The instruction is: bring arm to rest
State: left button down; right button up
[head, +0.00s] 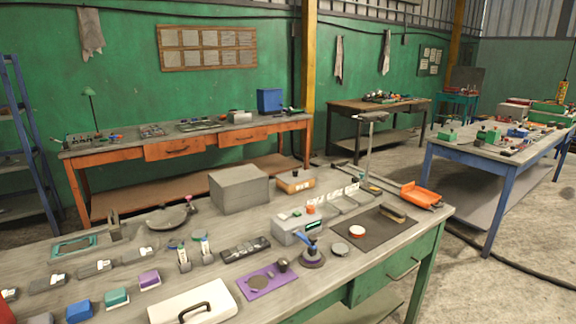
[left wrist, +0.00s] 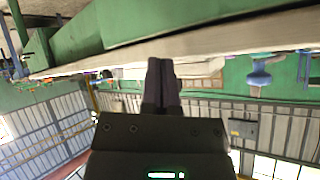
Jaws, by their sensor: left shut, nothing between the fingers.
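A thin grey column (head: 367,155) stands upright at the back right of the near workbench (head: 235,225). A short boom (head: 373,116) sits across its top, roughly level. I cannot tell which way the boom points along its length. My left gripper (left wrist: 163,75) shows only in the left wrist view; its two dark fingers lie together with nothing between them. That view looks upside down, with a green bench edge (left wrist: 180,22) beyond the fingertips. Neither of my grippers shows in the head view, and my right gripper is out of sight.
The near bench holds a grey box (head: 239,188), an orange tray (head: 421,195), a dark mat (head: 370,232), a purple plate (head: 264,281) and a white case with a black handle (head: 192,306). Another cluttered bench (head: 480,150) stands at right. Concrete floor lies between the benches.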

pick_arm(q)
jog(key=s+d+f+g, duration=0.1)
jog(key=s+f+g, duration=0.2)
jog(key=s, duration=1)
jog(key=s+d+f+g, duration=0.2)
jog(key=s+f+g, duration=0.1)
jog(key=s+f, duration=0.6)
jog(key=s+d+f+g, duration=0.2)
jog(key=s+f+g, duration=0.2)
jog(key=s, duration=1.3)
notch_tip(320, 180, down, 2)
jog(key=shift+s+d+f+h, duration=0.15)
jog(key=shift+d+h, duration=0.1)
jog(key=shift+h, duration=0.15)
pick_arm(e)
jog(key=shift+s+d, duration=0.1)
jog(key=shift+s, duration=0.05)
